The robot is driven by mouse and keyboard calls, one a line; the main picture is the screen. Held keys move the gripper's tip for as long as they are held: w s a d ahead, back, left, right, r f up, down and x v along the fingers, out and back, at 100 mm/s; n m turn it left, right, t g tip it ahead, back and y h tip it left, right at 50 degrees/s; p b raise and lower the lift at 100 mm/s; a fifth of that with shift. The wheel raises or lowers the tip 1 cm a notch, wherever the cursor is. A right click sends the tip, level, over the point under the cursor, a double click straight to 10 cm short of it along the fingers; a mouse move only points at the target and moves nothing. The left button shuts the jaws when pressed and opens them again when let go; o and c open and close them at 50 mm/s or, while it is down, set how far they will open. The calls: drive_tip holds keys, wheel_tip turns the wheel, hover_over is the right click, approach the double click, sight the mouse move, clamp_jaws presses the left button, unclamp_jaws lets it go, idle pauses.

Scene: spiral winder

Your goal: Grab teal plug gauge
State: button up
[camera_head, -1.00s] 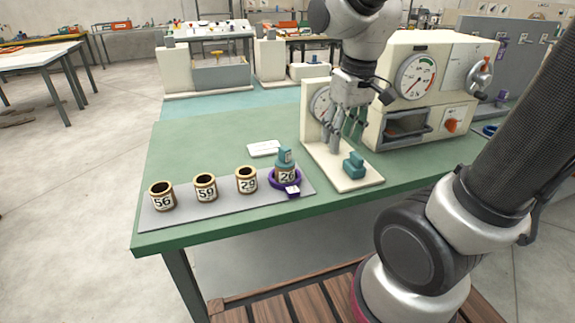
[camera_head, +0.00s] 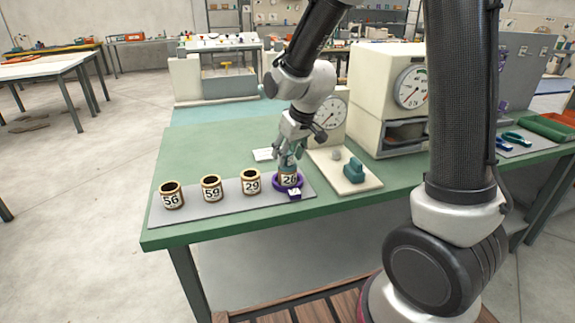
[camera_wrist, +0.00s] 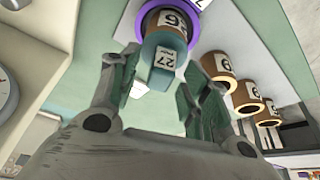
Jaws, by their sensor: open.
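That ring sits inside a purple ring (camera_head: 275,187) at the right end of the grey mat. My gripper (camera_head: 288,158) is directly above it, pointing down, and hides most of the plug in the head view. In the wrist view my open gripper (camera_wrist: 160,80) has its fingers on either side of the plug's near end. I cannot tell whether they touch it.
Rings marked 29 (camera_head: 251,182), 59 (camera_head: 212,188) and 56 (camera_head: 172,195) stand in a row on the grey mat (camera_head: 232,200). A teal block (camera_head: 354,170) sits on a cream base plate (camera_head: 340,184) to the right. A dial machine (camera_head: 385,75) stands behind.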

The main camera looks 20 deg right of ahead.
drive_tip(key=shift+w+f, duration=0.15)
drive_tip(key=shift+f, duration=0.25)
drive_tip(key=shift+c, duration=0.4)
clamp_jaws()
